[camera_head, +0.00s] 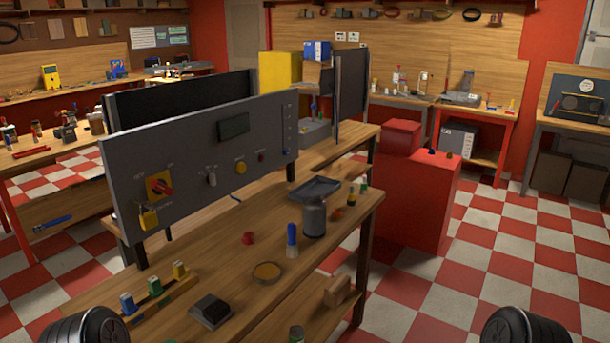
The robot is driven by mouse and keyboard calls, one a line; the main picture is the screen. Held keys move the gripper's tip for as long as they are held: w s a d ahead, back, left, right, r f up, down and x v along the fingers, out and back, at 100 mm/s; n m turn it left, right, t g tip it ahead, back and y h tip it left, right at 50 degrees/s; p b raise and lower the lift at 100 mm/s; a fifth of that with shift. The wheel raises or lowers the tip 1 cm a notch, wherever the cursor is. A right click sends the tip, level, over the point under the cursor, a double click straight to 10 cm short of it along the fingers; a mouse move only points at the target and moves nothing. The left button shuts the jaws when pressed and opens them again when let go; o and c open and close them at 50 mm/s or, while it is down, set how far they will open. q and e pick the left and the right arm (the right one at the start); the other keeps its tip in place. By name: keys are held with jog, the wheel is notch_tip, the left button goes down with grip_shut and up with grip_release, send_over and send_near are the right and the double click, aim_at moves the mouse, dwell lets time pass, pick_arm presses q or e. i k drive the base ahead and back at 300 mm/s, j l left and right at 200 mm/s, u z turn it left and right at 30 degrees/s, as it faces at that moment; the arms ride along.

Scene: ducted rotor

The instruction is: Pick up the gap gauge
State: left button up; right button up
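I cannot pick out the gap gauge with certainty; the small items are too small to tell. The near wooden workbench (215,240) carries a dark grey block on a plate (211,309), a round shallow dish (267,272), a blue-topped bottle (292,240), a red knob-like piece (249,238), a grey canister (314,218) and a dark tray (315,188). A wooden strip at its front left holds a blue, a green and a yellow piece (179,270). Only dark rounded parts of my arms show at the bottom corners. Neither gripper is in view.
A grey control panel (205,150) with a red switch and yellow padlock stands along the bench's back. A red cabinet (415,200) stands beyond its right end. Cluttered benches line the walls. The checkered floor (460,290) at the right is clear.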

aim_at(155, 291)
jog(key=j+z, duration=0.4)
jog(key=k+j+z, duration=0.15)
jog(key=j+z, duration=0.2)
jog(key=k+j+z, duration=0.1)
jog(key=j+z, duration=0.3)
jog(key=k+j, duration=0.3)
jog(key=j, duration=0.15)
jog(key=k+j+z, duration=0.15)
jog(key=k+j, duration=0.15)
jog(key=j, duration=0.2)
jog(key=k+j, duration=0.35)
jog(key=i+j+z, duration=0.05)
jog(key=j, duration=0.05)
